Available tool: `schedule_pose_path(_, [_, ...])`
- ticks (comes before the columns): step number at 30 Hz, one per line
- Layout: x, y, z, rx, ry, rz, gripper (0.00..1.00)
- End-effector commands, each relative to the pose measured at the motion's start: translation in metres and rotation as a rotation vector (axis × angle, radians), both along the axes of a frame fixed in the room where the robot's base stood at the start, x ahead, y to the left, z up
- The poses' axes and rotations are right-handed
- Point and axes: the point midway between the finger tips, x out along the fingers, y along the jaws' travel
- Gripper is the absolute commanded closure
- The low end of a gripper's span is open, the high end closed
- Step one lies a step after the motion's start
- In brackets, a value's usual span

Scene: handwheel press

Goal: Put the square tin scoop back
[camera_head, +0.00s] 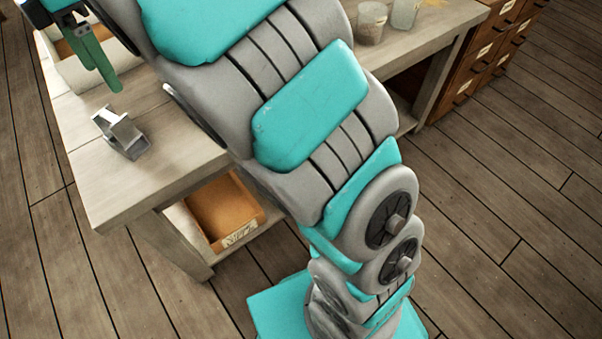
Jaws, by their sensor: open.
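The square tin scoop (122,134), a small grey metal piece with a boxy body and a raised flat part, sits on the wooden workbench (180,150) near its front left corner. My gripper (103,75) is at the upper left, with green fingers pointing down. It is open and holds nothing that I can see. It is apart from the scoop, above and behind it in the picture. My arm hides much of the bench's middle.
A pale open box (75,73) stands behind my gripper. A labelled bin with an orange inside (222,210) sits on the shelf under the bench. Two cups, one grey (371,24) and one pale (405,13), stand at the back. A drawer cabinet (480,62) is at the upper right.

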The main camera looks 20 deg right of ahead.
Motion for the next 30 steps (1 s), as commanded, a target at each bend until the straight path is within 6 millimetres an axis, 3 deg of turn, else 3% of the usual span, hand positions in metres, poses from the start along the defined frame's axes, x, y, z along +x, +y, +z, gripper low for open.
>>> schedule_pose_path(8, [-0.031,-0.098,-0.022,-0.016,0.022,-0.581,0.01])
schedule_pose_path(14, [-0.079,-0.164,-0.054,-0.043,0.049,-1.017,0.01])
schedule_pose_path(18, [-0.122,-0.201,-0.082,-0.068,0.066,-1.301,0.01])
schedule_pose_path(24, [-0.193,-0.238,-0.129,-0.116,0.089,-1.668,0.01])
schedule_pose_path(30, [-0.25,-0.254,-0.168,-0.159,0.097,-1.926,0.01])
